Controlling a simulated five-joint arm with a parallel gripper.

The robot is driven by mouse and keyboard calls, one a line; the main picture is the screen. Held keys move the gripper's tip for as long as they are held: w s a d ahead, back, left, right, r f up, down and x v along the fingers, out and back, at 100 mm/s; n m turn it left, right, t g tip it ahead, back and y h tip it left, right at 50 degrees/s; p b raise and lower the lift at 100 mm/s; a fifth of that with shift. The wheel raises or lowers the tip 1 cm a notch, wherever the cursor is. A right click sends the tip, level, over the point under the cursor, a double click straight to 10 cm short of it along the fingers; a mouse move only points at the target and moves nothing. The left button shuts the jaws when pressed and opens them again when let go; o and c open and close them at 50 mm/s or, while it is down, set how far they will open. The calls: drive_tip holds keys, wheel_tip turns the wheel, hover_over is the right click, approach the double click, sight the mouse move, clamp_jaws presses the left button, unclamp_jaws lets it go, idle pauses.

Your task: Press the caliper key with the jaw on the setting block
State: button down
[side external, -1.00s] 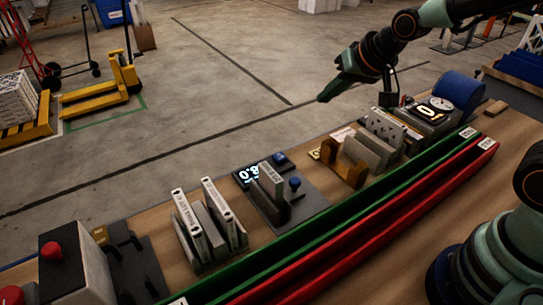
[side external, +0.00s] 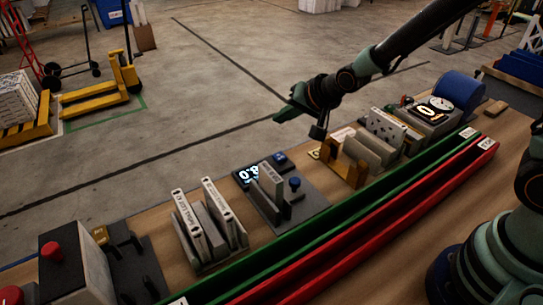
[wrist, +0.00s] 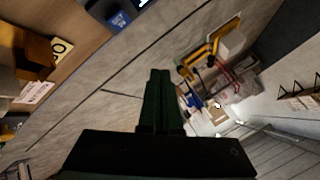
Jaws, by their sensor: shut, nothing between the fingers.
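The caliper station is a dark plate (side external: 312,203) with a lit display (side external: 247,174), a blue key (side external: 280,157) and a blue-topped knob (side external: 295,183). A grey upright piece with a pale labelled edge (side external: 271,172) stands on the plate; I cannot tell the jaw from the setting block there. My gripper (side external: 278,118) is shut and empty, in the air above and beyond the station, apart from it. In the wrist view its fingers (wrist: 160,78) lie together, and the blue key (wrist: 119,19) shows at the top edge.
A brown holder with grey plates (side external: 345,167) stands right of the station, and a rack of white-edged plates (side external: 207,225) stands left. Green (side external: 330,228) and red (side external: 380,226) rails run along the front. A box with a red button (side external: 52,251) is at far left. Open floor lies beyond the bench.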

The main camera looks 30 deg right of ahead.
sight(283, 159)
drive_tip(key=shift+f, duration=0.1)
drive_tip(key=shift+f, duration=4.3)
drive_tip(key=shift+f, duration=0.1)
drive_tip(key=shift+d+f, duration=0.15)
drive_tip(key=shift+f, duration=0.15)
drive_tip(key=shift+f, duration=0.55)
drive_tip(key=shift+r, duration=0.95)
drive_tip(key=shift+r, duration=0.1)
